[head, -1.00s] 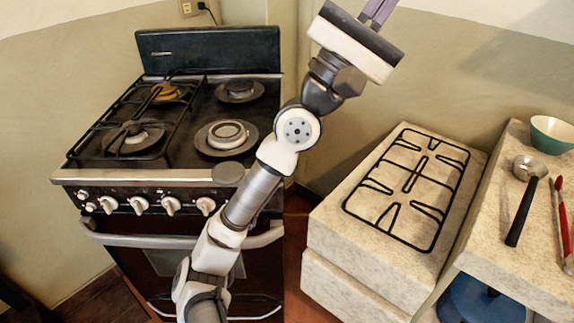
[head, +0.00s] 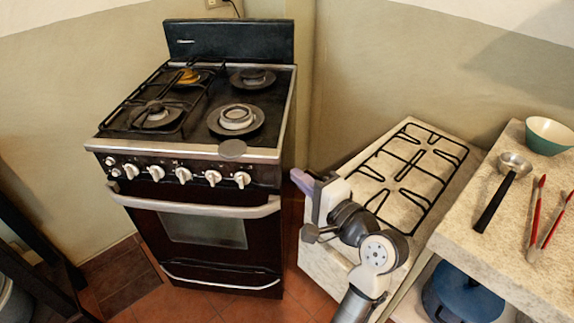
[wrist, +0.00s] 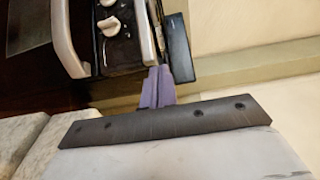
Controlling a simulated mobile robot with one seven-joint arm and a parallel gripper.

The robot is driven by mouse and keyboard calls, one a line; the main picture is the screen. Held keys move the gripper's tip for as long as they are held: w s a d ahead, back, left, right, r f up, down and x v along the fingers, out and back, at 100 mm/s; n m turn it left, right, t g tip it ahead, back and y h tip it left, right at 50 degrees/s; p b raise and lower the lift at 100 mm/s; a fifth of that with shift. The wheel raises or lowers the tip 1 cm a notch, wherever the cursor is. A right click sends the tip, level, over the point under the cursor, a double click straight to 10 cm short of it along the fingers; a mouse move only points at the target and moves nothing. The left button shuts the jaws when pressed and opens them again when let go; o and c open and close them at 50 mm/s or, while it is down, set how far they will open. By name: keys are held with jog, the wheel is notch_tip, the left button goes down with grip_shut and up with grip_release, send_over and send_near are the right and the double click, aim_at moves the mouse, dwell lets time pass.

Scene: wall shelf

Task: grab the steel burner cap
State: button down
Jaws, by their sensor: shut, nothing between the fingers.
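A flat round grey disc, which looks like the steel burner cap (head: 232,149), lies at the front edge of the stove top (head: 193,150), above the knobs. A burner with a pale metal ring (head: 237,117) sits behind it, uncovered by a grate. My gripper (head: 303,181) is lower and to the right of the disc, off the stove's right side near the oven handle's end. Its purple fingers show together and empty in the wrist view (wrist: 157,84). I cannot make out the disc in the wrist view.
A black grate (head: 155,105) covers the left burners. Another grate (head: 410,165) lies on the stone block at right. The counter (head: 480,235) holds a ladle (head: 492,205), red tongs (head: 535,230) and a green bowl (head: 550,133). The oven handle (head: 200,208) juts forward.

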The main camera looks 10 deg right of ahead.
aim_at(245, 150)
jog(key=p+x, duration=0.1)
jog(key=x, duration=0.7)
jog(key=shift+w+a+r, duration=0.15)
jog(key=shift+w+a, duration=0.1)
jog(key=shift+w, duration=0.1)
jog(key=shift+w+a+p, duration=0.2)
jog(key=shift+a, duration=0.45)
jog(key=shift+w+a+p, duration=0.2)
jog(key=shift+a+p, duration=0.05)
jog(key=shift+a, duration=0.45)
jog(key=shift+w+a+p, duration=0.2)
jog(key=shift+w+a, duration=0.05)
jog(key=shift+a, duration=0.4)
jog(key=shift+w+a+p, duration=0.25)
jog(key=shift+a+p, duration=0.2)
jog(key=shift+a, duration=0.55)
jog(key=shift+d, duration=0.15)
